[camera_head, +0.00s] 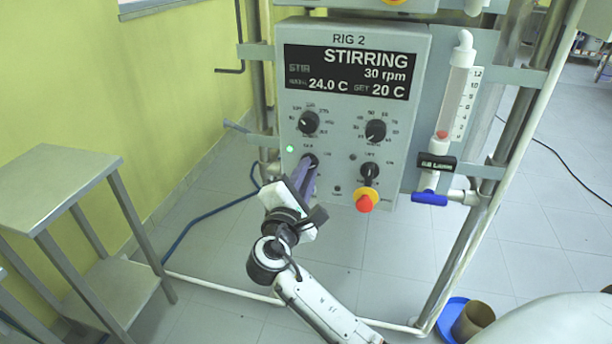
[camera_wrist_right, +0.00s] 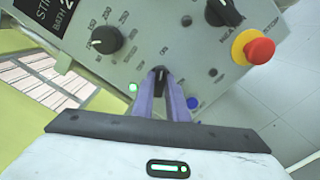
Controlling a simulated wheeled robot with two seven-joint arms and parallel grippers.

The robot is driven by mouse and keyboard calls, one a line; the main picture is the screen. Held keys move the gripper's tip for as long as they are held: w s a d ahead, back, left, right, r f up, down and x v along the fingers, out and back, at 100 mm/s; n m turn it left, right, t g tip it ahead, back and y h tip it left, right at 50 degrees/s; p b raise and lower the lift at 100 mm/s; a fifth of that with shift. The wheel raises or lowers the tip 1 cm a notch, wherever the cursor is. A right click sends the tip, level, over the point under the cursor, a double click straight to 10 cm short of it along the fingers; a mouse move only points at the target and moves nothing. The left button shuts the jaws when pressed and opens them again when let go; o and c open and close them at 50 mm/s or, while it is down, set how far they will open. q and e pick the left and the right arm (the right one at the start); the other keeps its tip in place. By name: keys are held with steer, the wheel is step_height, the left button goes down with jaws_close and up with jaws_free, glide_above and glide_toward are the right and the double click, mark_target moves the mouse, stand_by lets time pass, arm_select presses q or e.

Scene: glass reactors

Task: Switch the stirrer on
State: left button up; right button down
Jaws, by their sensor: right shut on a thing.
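The grey control box (camera_head: 340,122) of RIG 2 hangs on the pipe frame. Its display (camera_head: 347,72) reads STIRRING, 30 rpm, 24.0 C and SET 20 C. A green lamp (camera_head: 290,149) is lit at the box's left, and it also shows in the right wrist view (camera_wrist_right: 133,87). My right gripper (camera_head: 309,164) is at the lower left switch of the panel. In the right wrist view its purple fingers (camera_wrist_right: 163,92) are shut on the black switch knob (camera_wrist_right: 160,73). The fingers hide part of the knob. My left gripper is not in view.
A red and yellow emergency button (camera_head: 365,201) sits right of my gripper, below a black knob (camera_head: 369,171). Two dials (camera_head: 308,122) are above. A flow tube with a blue valve handle (camera_head: 429,198) is at the right. A metal side table (camera_head: 62,184) stands left.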

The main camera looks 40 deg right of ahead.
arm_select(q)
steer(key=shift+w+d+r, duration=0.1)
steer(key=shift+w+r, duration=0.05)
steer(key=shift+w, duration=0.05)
arm_select(e)
steer(key=shift+f, duration=0.1)
steer(key=shift+m, duration=0.3)
steer(key=c, duration=1.7)
jaws_free()
steer(key=shift+c, duration=0.2)
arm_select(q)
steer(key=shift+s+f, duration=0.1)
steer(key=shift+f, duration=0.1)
